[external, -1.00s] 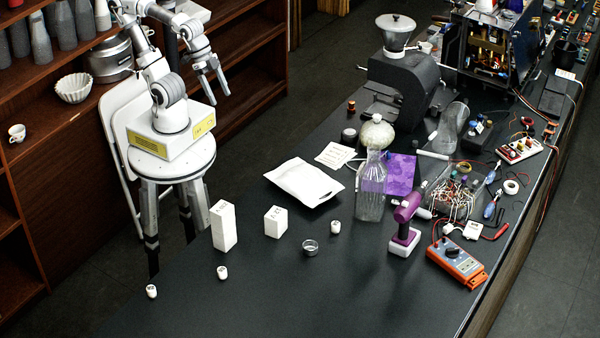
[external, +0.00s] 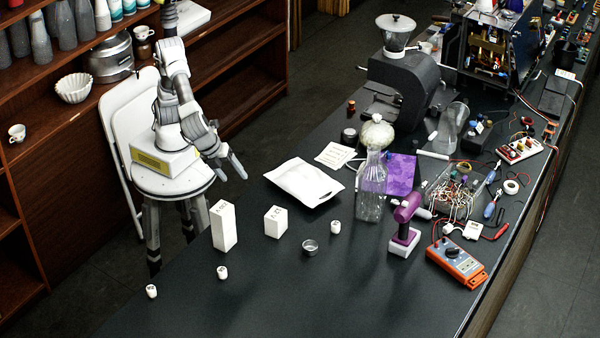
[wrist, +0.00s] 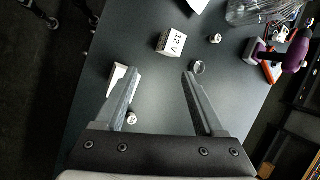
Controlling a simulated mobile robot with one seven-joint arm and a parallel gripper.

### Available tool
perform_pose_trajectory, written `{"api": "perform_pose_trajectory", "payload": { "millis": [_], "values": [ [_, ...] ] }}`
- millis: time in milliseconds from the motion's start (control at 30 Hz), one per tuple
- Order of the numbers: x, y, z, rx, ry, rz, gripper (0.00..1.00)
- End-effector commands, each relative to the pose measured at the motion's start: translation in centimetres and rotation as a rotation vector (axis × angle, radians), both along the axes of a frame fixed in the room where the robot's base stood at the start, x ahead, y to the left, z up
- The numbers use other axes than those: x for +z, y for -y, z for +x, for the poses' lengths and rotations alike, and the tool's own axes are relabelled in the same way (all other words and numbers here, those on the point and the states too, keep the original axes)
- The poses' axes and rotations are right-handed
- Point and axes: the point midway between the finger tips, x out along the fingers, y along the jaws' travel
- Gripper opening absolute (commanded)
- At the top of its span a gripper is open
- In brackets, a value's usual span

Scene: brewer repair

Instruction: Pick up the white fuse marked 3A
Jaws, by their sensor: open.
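Three small white cylinders that look like fuses stand on the dark table in the external view: one near the front left edge (external: 151,291), one in front of the tall white box (external: 222,272), and one right of the short white box (external: 335,227). Their markings are too small to read, so I cannot tell which is 3A. The wrist view shows one small white cylinder at the upper right (wrist: 215,38) and another beside the left finger (wrist: 131,118). My gripper (external: 230,172) is open and empty, above and behind the table's left edge, apart from all of them.
A tall white box (external: 224,226), a short white box marked 12 V (wrist: 171,44) and a small glass dish (external: 310,247) stand among the cylinders.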

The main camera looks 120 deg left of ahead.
Motion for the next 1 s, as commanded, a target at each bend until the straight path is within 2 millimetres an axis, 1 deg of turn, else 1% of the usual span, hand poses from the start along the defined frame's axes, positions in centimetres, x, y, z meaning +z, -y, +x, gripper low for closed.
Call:
{"api": "perform_pose_trajectory", "payload": {
  "millis": [33,133,267,300,367,400,467,500,600,700,800,900,1000],
  "values": [
    [-1.8,2.3,0.5,-0.086,-0.014,0.059,0.71],
    [-3.9,6.3,1.2,-0.247,-0.037,0.182,0.71],
    [-6.8,11.7,1.1,-0.443,-0.059,0.349,0.71],
    [-7.7,13.4,0.9,-0.499,-0.064,0.400,0.71],
    [-9.1,15.9,0.3,-0.580,-0.072,0.479,0.71],
    [-10.1,17.6,-0.2,-0.632,-0.076,0.534,0.71],
    [-11.4,20.1,-1.2,-0.705,-0.080,0.615,0.71],
    [-12.3,21.6,-1.9,-0.749,-0.080,0.665,0.71],
    [-14.1,24.8,-3.8,-0.838,-0.082,0.778,0.71],
    [-15.4,26.9,-5.5,-0.897,-0.081,0.862,0.71],
    [-16.1,28.1,-6.6,-0.929,-0.080,0.912,0.71],
    [-16.3,28.5,-6.8,-0.942,-0.080,0.932,0.71],
    [-16.6,27.9,-6.2,-0.941,-0.083,0.936,0.71]
  ]
}}
